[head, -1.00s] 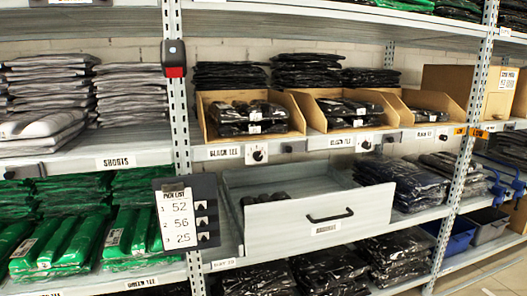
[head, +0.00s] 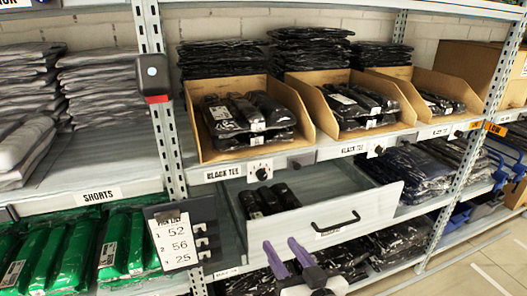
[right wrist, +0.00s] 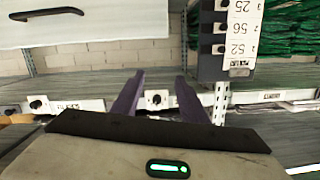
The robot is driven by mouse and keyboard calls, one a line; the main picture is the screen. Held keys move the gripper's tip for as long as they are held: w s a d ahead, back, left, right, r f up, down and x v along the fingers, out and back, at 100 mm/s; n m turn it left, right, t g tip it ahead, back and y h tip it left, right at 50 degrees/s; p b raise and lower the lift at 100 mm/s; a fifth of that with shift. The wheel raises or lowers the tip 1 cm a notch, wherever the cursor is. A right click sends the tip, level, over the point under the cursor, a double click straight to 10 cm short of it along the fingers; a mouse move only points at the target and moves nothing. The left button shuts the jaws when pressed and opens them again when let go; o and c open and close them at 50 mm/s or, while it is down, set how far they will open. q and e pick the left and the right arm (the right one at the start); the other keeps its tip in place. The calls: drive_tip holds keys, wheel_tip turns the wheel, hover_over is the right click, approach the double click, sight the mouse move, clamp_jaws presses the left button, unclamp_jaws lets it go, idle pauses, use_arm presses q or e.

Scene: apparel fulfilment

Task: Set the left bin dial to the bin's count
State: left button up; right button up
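The left bin (head: 210,151) is an open cardboard bin on the middle shelf, holding several stacked packs of black tees. Its dial (head: 261,170) is a dark knob on a white plate below it, beside a BLACK TEE label; its setting is too small to read. My right gripper (head: 287,254) is in front of and below the drawer, with its two purple fingers apart and empty. In the right wrist view, which is upside down, a dial (right wrist: 155,98) shows between the fingers (right wrist: 157,100), some way beyond them. My left gripper is not in view.
Two more cardboard bins stand to the right, the middle one with its own dial (head: 376,148). An open drawer (head: 370,208) with a black handle juts out below the bins. A pick list panel (head: 180,240) with several knobs hangs left of it.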

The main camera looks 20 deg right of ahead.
drive_tip(key=t+p, duration=0.2)
approach(263, 178)
drive_tip(key=shift+m+h, duration=0.3)
drive_tip(key=shift+m, duration=0.1)
drive_tip(key=w, duration=0.8)
drive_tip(key=shift+a+r, duration=0.25)
drive_tip(key=shift+a, duration=0.05)
clamp_jaws()
